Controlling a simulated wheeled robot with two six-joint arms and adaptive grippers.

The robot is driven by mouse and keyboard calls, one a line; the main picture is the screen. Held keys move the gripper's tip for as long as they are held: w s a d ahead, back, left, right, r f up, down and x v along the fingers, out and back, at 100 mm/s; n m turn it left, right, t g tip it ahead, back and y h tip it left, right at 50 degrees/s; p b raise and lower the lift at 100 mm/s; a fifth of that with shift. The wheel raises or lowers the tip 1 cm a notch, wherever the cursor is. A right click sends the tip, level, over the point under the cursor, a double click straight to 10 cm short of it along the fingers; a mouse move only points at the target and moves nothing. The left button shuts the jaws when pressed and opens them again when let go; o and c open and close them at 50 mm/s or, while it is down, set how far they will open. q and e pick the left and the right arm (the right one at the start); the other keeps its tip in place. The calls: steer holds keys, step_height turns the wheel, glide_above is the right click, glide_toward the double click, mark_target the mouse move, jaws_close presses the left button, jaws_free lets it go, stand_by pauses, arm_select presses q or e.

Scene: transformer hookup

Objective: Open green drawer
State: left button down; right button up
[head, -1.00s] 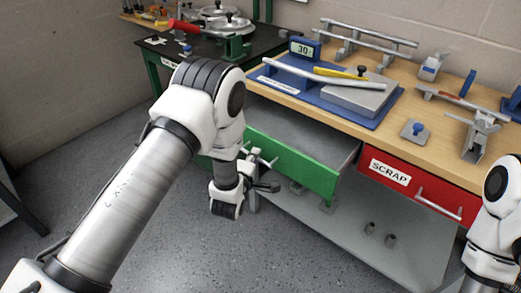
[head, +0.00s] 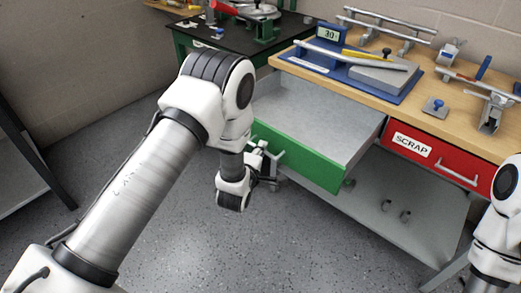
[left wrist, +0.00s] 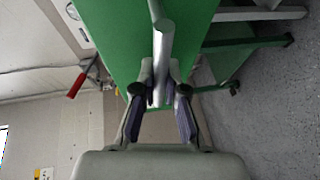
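The green drawer (head: 298,157) under the wooden workbench stands pulled out, with its empty grey inside showing. Its front also fills the top of the left wrist view (left wrist: 115,40). My left gripper (head: 270,163) is at the drawer's bar handle. In the left wrist view, the fingers of my left gripper (left wrist: 162,88) are closed in on both sides of the metal handle (left wrist: 163,42), which runs between the fingertips. Part of the handle is hidden by the fingers. My right arm shows at the right edge of the head view, but its gripper is out of the picture.
A shut red drawer (head: 435,158) labelled SCRAP is right of the green one. A blue fixture (head: 345,75) and metal parts stand on the workbench (head: 455,122). A grey lower shelf (head: 415,215) lies below. A dark table (head: 240,42) is behind. The floor in front is clear.

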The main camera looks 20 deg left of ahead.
arm_select(q)
steer(key=c, duration=1.2)
jaws_free()
steer(key=s+r, duration=0.2)
steer(key=s, duration=0.9)
steer(key=shift+s+d, duration=0.25)
steer(key=shift+s, duration=0.15)
steer(key=shift+r, duration=0.1)
steer(key=s+f+m+g+p, duration=0.2)
steer(key=s+f+m+g, duration=0.2)
steer(key=s, duration=0.5)
steer(key=s+a+f+m+g+p, duration=0.1)
steer(key=s+f+m+g+p, duration=0.1)
steer(key=s+f+m+g, duration=0.3)
steer(key=s+a+f+m+g+h+p, duration=0.1)
steer(key=s+f+m+g, duration=0.3)
steer(key=s, duration=0.9)
steer(key=m+g+p, duration=0.1)
steer(key=m+g, duration=0.2)
steer(key=m, duration=0.1)
steer(key=shift+a+f+p, duration=0.15)
steer(key=shift+p, duration=0.15)
